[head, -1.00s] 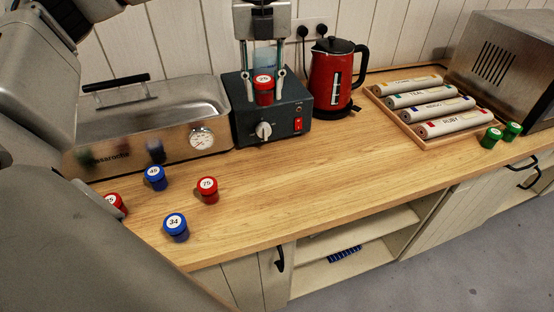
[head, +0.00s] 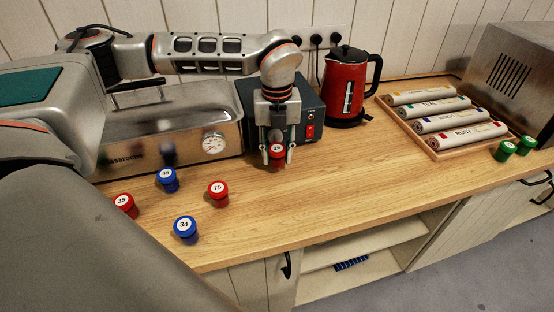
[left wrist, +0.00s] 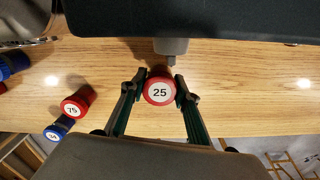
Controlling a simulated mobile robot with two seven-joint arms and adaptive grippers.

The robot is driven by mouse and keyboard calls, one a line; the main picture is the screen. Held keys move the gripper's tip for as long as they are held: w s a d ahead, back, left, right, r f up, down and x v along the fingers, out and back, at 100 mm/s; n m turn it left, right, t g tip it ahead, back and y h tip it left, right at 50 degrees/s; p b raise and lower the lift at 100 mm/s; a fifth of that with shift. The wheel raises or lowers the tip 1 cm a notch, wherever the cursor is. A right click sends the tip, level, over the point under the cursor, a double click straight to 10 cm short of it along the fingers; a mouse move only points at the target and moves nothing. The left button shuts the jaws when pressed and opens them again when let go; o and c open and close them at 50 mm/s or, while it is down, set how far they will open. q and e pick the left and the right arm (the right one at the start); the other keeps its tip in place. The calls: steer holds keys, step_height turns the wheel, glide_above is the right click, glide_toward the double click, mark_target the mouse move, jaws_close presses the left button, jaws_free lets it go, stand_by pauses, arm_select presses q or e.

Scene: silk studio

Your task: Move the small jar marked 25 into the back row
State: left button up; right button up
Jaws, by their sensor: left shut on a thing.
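The red jar marked 25 (head: 277,152) is upright between the fingers of my left gripper (head: 276,156), in front of the dark box-shaped appliance. In the left wrist view its white lid label (left wrist: 160,92) faces the camera, and the fingers (left wrist: 158,90) close on it from both sides. I cannot tell whether its base touches the counter. On the left of the counter stand the blue jar 45 (head: 168,180), red jar 75 (head: 218,193), blue jar 34 (head: 186,229) and red jar 35 (head: 125,205). My right gripper is not in view.
Behind are a steel lidded box (head: 150,140) with a dial, the dark appliance (head: 310,108) and a red kettle (head: 345,85). A wooden tray (head: 440,152) of labelled rolls and two green jars (head: 505,150) are at right. The counter's middle (head: 330,180) is clear.

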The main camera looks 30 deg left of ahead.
mark_target(277, 161)
arm_select(q)
steer(key=shift+f, duration=1.4)
steer(key=shift+f, duration=0.15)
steer(key=o, duration=1.1)
step_height(277, 161, up, 12)
steer(key=shift+r+b, duration=0.2)
steer(key=shift+b, duration=0.25)
steer(key=shift+f, duration=0.1)
